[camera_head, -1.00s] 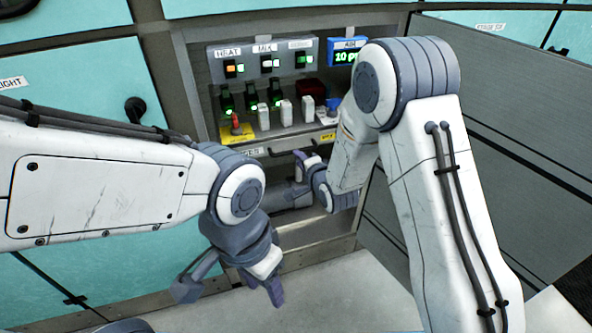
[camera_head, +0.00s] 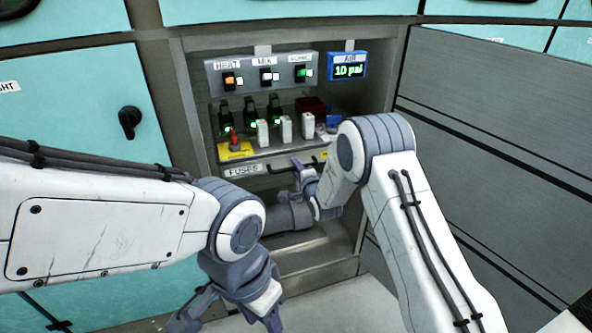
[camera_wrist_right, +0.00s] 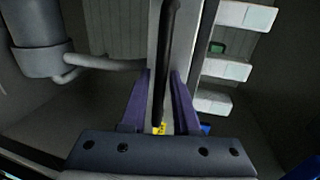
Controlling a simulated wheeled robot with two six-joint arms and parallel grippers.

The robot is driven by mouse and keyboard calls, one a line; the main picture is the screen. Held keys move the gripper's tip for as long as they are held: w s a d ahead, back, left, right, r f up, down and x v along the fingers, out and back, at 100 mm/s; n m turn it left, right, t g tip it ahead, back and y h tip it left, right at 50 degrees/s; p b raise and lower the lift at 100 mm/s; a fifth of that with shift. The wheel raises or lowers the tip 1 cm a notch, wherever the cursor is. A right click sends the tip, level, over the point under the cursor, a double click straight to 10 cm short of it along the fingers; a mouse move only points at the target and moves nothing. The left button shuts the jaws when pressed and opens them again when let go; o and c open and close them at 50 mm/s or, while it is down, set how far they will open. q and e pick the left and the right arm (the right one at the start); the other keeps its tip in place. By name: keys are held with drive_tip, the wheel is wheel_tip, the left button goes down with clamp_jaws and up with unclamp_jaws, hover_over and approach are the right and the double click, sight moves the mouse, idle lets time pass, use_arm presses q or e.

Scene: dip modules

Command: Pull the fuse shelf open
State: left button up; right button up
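The fuse shelf is a grey drawer front with a "FUSES" label (camera_head: 243,171) in the lower part of the recess. Its black bar handle (camera_head: 281,168) runs along the front. My right gripper (camera_head: 303,172) is at the handle. In the right wrist view the handle (camera_wrist_right: 167,60) passes between the two purple fingers of my right gripper (camera_wrist_right: 161,85). The fingers are apart, one on each side, with a gap visible on the left; I cannot tell whether the right one touches. My left gripper (camera_head: 232,318) hangs open and empty, low in front of the recess.
Above the shelf are white fuse-like blocks (camera_head: 286,128), a red-knobbed lever (camera_head: 234,138), a switch panel (camera_head: 262,74) and a blue display reading "10 psi" (camera_head: 348,66). A grey wall (camera_head: 500,120) stands close on the right. A teal door (camera_head: 75,105) is on the left.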

drive_tip(key=shift+w, duration=0.2)
clamp_jaws()
drive_tip(key=shift+a, duration=0.1)
idle(1.3)
